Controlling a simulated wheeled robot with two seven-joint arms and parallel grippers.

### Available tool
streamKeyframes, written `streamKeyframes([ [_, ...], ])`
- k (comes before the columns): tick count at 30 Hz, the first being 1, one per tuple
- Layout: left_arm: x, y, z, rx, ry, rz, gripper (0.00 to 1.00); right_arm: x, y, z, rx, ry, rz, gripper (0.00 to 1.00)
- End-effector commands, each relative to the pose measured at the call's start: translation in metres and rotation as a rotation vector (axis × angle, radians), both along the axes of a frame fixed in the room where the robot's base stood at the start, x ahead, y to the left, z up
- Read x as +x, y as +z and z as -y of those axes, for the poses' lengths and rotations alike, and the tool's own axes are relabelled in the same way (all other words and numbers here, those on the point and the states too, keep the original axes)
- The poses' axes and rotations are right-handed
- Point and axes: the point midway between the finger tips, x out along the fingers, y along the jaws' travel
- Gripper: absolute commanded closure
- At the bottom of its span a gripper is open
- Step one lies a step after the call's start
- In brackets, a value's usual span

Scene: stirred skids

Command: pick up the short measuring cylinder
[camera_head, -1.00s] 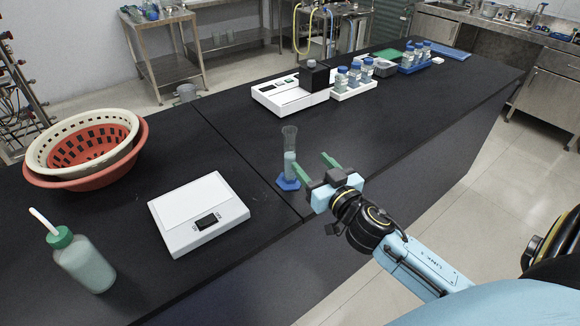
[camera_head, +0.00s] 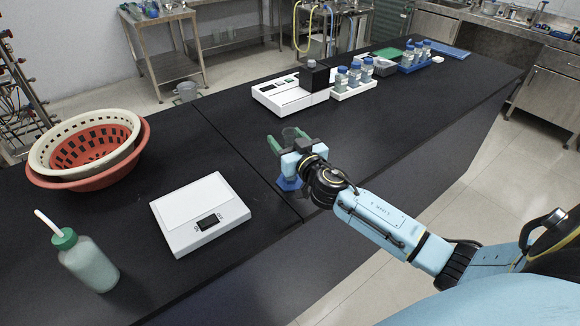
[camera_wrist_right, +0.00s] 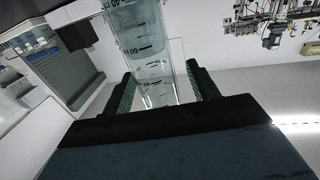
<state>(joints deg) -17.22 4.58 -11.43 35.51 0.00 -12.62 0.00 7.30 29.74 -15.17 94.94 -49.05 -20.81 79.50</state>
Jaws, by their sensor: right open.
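The short measuring cylinder (camera_head: 291,134) is clear, with a blue foot (camera_head: 288,184), and stands upright on the black bench. My right gripper (camera_head: 287,144) is in front of it and hides most of its body in the head view. In the right wrist view the graduated cylinder (camera_wrist_right: 148,50) rises between the two green fingers of my right gripper (camera_wrist_right: 160,90). The fingers are open, one on each side of the cylinder, with a gap visible on the right side. My left gripper is in neither view.
A white scale (camera_head: 180,205) lies left of the cylinder. A wash bottle (camera_head: 90,265) and stacked baskets (camera_head: 50,178) are farther left. A white instrument (camera_head: 285,98) and a rack of blue-capped bottles (camera_head: 352,90) stand behind. Bare bench lies to the right.

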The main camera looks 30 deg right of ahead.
Motion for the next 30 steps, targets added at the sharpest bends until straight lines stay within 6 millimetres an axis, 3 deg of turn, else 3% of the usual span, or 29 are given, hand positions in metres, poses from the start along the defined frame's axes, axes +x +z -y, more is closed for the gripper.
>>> streamKeyframes([
  [9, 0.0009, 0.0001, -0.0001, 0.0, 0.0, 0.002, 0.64, 0.0044, -0.0005, 0.0003, -0.001, 0.001, -0.001, 0.42],
  [22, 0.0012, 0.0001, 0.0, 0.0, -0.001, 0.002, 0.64, 0.0042, -0.0003, 0.0003, -0.001, 0.0, 0.0, 0.98],
  [30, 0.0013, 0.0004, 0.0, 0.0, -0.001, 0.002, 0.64, 0.0044, 0.001, 0.0004, 0.0, 0.001, 0.001, 1.0],
])
